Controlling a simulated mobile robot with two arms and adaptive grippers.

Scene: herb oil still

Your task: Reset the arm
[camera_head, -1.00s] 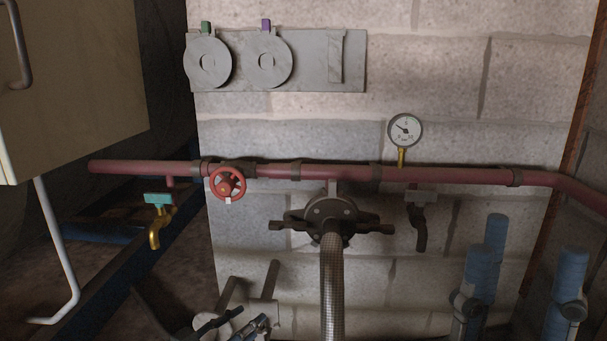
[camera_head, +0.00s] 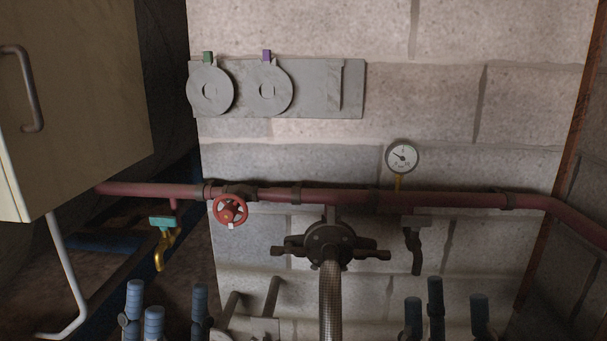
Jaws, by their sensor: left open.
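My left gripper (camera_head: 172,312) is at the bottom left of the head view. Its blue-tipped fingers point up and stand apart, with nothing between them. My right gripper (camera_head: 452,314) is at the bottom right, its blue fingers also pointing up, spread and empty. Both hands are cut off by the lower picture edge. Neither appears to hold anything. The grippers stand on either side of a braided hose (camera_head: 331,300) in the picture.
A red pipe (camera_head: 340,196) crosses the block wall, with a red handwheel (camera_head: 230,209), a gauge (camera_head: 402,157), a brass tap (camera_head: 163,250) and a dark hose coupling (camera_head: 330,244). A grey plate (camera_head: 322,90) with two discs hangs above. A cabinet (camera_head: 75,90) stands at left.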

